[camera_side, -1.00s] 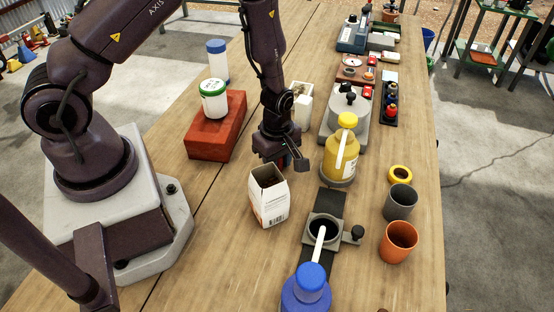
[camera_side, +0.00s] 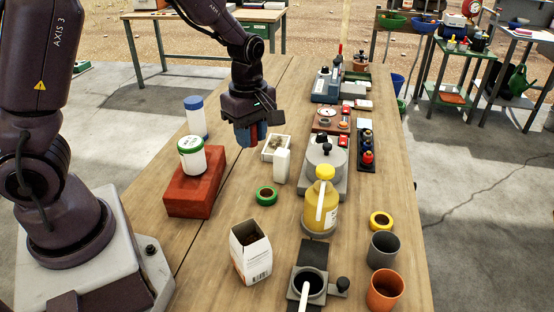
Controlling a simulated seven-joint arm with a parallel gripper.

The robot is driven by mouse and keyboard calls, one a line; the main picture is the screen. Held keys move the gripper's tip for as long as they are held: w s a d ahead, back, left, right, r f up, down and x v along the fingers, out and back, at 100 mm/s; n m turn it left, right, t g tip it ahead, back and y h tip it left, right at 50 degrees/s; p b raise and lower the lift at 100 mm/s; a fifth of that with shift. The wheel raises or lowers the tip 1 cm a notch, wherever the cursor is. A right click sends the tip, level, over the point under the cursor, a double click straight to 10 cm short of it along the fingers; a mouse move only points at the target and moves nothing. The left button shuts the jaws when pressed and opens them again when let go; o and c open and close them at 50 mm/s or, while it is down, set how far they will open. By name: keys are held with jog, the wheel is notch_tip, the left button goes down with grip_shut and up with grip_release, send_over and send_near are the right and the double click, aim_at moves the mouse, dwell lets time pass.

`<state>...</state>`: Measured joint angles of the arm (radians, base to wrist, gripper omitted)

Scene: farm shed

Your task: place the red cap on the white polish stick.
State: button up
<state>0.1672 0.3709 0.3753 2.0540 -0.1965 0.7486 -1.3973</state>
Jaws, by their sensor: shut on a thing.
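My gripper (camera_side: 249,141) hangs fingers-down above the table, behind and to the left of the white polish stick. Blue pads show at its fingers, with a patch of red beside them. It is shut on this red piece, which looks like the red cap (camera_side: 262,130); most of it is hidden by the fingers. The white polish stick (camera_side: 282,167) appears to be the plain white block standing upright in front of a small pale tray (camera_side: 268,153). The gripper and the stick are apart. Nothing shows on the stick's top.
A red brick (camera_side: 190,200) bears a green-lidded jar (camera_side: 191,157); a blue-capped bottle (camera_side: 196,118) stands behind. A green ring (camera_side: 266,196) and open carton (camera_side: 251,256) lie in front.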

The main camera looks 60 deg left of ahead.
notch_tip(320, 180, up, 4)
jog(key=s+a+m, duration=0.1)
jog(key=s+a, duration=0.1)
send_over(282, 152)
jog(key=shift+m, duration=0.4)
jog(key=f, duration=0.9)
jog(key=shift+s+a+f, duration=0.1)
jog(key=shift+s+f, duration=0.1)
jog(key=shift+f, duration=0.1)
jog(key=shift+w+f, duration=0.15)
jog(key=shift+f, duration=0.1)
jog(key=shift+w+f, duration=0.1)
jog(key=shift+f, duration=1.5)
jog(key=shift+f, duration=0.1)
jog(key=o, duration=0.9)
